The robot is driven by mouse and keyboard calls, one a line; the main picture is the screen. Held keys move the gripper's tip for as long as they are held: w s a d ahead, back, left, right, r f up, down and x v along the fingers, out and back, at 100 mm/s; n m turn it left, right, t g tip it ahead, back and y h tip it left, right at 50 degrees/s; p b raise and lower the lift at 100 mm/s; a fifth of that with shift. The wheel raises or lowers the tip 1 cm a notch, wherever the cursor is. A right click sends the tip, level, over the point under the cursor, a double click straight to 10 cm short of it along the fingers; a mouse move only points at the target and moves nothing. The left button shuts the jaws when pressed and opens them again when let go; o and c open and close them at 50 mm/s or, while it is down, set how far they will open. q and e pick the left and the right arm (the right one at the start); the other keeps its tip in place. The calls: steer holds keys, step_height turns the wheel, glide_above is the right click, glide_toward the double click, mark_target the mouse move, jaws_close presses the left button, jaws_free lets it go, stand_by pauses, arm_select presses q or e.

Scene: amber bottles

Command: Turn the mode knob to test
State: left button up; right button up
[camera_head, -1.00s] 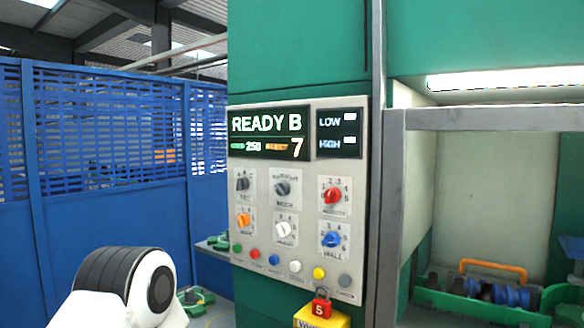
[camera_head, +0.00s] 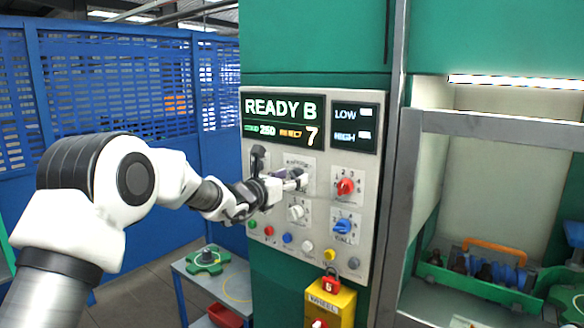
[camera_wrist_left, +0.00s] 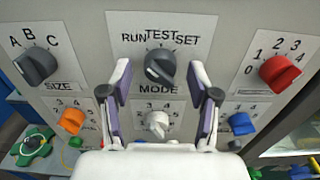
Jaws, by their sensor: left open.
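The dark grey mode knob (camera_wrist_left: 160,68) sits on a white plate marked RUN, TEST and SET in the left wrist view. A pale mark shows on its lower left side; I cannot tell surely which word the knob points to. My left gripper (camera_wrist_left: 160,80) is open, with one finger on each side of the knob and a gap on both sides. In the head view my left gripper (camera_head: 288,181) is at the panel and mostly hides the mode knob. My right gripper is not in view.
The size knob (camera_wrist_left: 36,65) is to the left and a red knob (camera_wrist_left: 280,72) to the right. A white knob (camera_wrist_left: 157,124) is below. The display (camera_head: 283,122) reads READY B. A yellow box (camera_head: 331,303) with a red padlock (camera_head: 330,282) hangs under the panel.

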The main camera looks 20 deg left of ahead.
arm_select(q)
steer(key=shift+w+d, duration=0.2)
steer(key=shift+w, duration=0.05)
steer(key=shift+a, duration=0.15)
steer(key=shift+c, duration=1.1)
steer(key=c, duration=0.9)
steer(key=shift+f+b, duration=0.1)
steer(key=shift+b, duration=0.5)
steer(key=shift+c, duration=0.2)
steer(key=shift+m+b, duration=4.5)
steer(key=shift+b, duration=3.75)
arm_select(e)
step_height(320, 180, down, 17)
arm_select(q)
steer(key=shift+r, duration=0.2)
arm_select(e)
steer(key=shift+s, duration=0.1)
arm_select(q)
steer(key=o, duration=1.2)
steer(key=shift+c, duration=0.2)
